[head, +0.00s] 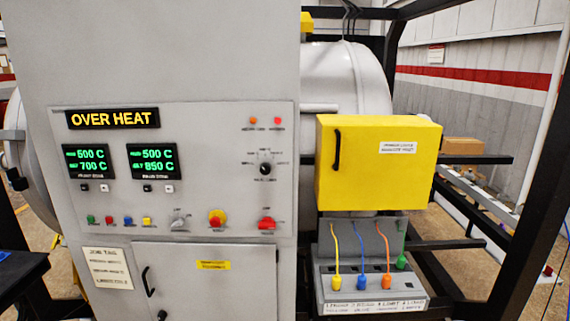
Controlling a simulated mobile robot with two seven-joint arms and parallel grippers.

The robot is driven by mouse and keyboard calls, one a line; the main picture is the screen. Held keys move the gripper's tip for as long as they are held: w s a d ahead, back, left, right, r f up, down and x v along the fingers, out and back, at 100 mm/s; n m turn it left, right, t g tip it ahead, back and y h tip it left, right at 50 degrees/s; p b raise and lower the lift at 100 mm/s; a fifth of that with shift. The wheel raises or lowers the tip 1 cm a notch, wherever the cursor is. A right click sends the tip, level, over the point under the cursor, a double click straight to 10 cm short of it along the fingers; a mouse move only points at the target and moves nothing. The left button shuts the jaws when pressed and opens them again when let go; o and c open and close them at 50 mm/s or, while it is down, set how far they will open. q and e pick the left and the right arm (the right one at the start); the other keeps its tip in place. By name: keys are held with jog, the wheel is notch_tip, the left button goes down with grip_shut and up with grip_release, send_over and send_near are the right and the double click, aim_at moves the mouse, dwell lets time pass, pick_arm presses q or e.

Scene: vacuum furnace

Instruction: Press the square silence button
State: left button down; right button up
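The grey control panel (200,130) faces me on the left half of the head view. A row of small coloured buttons runs along its lower left: green (91,219), red (109,220), blue (128,220) and yellow (147,220). The yellow one looks squarish, but the labels are too small to read, so I cannot tell for sure which is the silence button. An amber display (112,119) above reads OVER HEAT. Neither of my grippers is in view.
A yellow box (372,165) juts out on the right, above a cable unit (375,290). Nothing blocks the button row.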

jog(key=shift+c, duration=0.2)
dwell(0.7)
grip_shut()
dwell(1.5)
